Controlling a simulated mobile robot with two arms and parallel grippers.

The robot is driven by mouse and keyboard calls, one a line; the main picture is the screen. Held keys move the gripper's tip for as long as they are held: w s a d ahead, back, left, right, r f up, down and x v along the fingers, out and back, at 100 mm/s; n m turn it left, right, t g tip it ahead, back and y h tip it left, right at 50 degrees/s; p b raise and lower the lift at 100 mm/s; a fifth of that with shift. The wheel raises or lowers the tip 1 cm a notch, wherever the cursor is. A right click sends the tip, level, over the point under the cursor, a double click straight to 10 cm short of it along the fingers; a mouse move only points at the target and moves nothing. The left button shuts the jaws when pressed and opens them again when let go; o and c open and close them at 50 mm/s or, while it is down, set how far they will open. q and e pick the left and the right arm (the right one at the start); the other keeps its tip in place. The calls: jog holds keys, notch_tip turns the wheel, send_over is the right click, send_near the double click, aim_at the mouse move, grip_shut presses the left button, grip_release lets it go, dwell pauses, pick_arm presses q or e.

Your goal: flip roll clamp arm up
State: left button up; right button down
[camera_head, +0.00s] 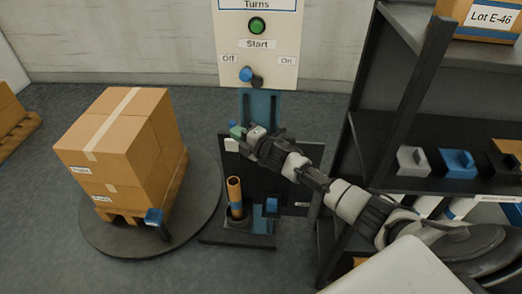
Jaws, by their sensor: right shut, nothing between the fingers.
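The wrapping machine stands in the middle, with a blue column (260,108) and a dark carriage plate (262,172). A brown roll (235,192) stands upright at its lower part, in a dark and blue holder. My right gripper (238,139) is shut and empty, close above the roll and in front of the column. A small teal part (236,129) shows right at the gripper's tips. I cannot tell whether it is the clamp arm or whether the gripper touches it. A blue block (271,206) sits right of the roll. My left gripper is not in view.
Boxes (121,140) stand on a pallet on a round turntable (105,237) at left. A dark shelf (415,140) with several small items stands at right.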

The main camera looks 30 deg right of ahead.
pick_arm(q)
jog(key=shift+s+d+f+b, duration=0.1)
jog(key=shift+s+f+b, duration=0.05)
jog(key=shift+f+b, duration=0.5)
pick_arm(e)
jog(key=v, duration=1)
jog(key=shift+r, duration=0.15)
